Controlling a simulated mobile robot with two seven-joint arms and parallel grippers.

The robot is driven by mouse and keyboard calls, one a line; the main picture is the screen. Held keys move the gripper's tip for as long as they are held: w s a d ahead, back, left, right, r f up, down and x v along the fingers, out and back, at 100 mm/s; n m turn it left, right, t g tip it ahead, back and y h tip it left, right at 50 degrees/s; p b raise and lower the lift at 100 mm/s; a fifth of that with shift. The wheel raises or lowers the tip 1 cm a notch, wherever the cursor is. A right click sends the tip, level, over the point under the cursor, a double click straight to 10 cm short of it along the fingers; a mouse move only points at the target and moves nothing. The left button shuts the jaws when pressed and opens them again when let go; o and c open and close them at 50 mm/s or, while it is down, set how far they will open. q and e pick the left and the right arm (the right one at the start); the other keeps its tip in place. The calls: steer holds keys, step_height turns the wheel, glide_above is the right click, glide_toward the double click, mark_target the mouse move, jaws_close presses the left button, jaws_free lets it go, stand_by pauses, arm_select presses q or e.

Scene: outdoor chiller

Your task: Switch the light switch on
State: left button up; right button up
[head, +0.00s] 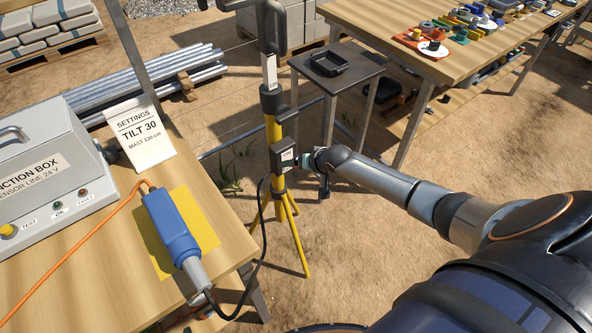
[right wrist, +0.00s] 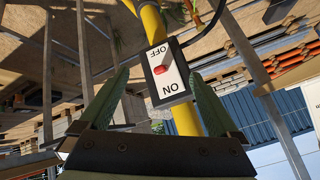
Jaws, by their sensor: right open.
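The light switch box (head: 284,156) is a small dark box with a white face, fixed to the yellow mast. In the right wrist view its face (right wrist: 168,84) shows OFF at the top and ON at the bottom, upside down, with a small red part (right wrist: 159,70) between them. I cannot tell which position it is in. My right gripper (head: 308,161) is just right of the box in the head view. My left gripper is not in view.
The yellow tripod mast (head: 273,130) stands between a left wooden table (head: 110,285) and a small dark stand (head: 340,62). A black cable (head: 262,215) runs from the box to a blue connector (head: 172,225). A cluttered bench (head: 405,65) is at the upper right.

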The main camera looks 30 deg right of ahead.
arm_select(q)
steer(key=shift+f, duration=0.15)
arm_select(e)
steer(key=v, duration=0.4)
steer(key=a+v, duration=0.1)
steer(key=v, duration=1.2)
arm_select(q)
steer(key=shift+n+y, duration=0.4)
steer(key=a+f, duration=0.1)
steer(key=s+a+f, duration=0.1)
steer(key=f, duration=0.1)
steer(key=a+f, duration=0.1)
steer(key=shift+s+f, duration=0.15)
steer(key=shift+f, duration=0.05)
arm_select(e)
steer(key=s+a+f+n+t+y, duration=0.1)
steer(key=s+a+f+n, duration=0.6)
steer(key=s+a+f, duration=0.8)
steer(key=a, duration=0.2)
steer(key=shift+s+a+f+y, duration=0.3)
steer(key=shift+s+f, duration=0.05)
steer(key=shift+s, duration=0.05)
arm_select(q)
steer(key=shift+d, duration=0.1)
